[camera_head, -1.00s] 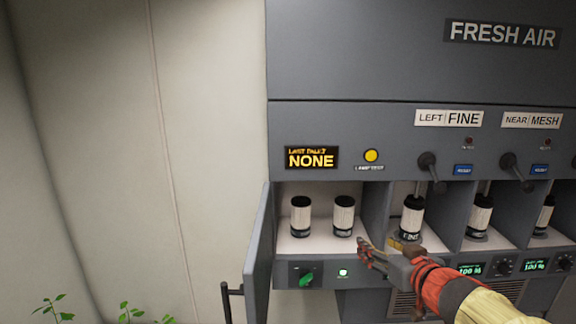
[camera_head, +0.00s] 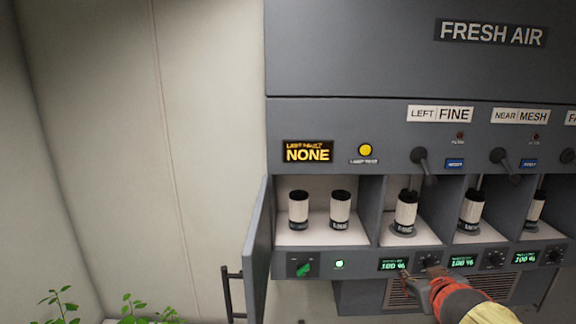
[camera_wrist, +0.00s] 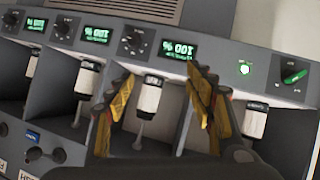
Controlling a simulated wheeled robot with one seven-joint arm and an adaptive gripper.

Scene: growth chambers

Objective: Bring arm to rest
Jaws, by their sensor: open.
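My gripper (camera_head: 424,281) is in front of the lower edge of the grey cabinet (camera_head: 350,262), below the compartments, in the head view. In the wrist view my gripper (camera_wrist: 158,100) shows two yellow and dark fingers spread apart with nothing held between them. Behind that gap stands a white filter cartridge (camera_wrist: 149,97) with black ends, apart from the fingers. In the head view the same kind of cartridge (camera_head: 406,212) stands upright in the compartment under the LEFT FINE label (camera_head: 440,114).
Two more cartridges (camera_head: 298,210) (camera_head: 340,209) stand in the left compartment. An open door (camera_head: 257,245) with a dark handle projects at the left. Dials and green 100 % displays (camera_head: 394,265) line the lower panel. Plants (camera_head: 60,304) are at lower left.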

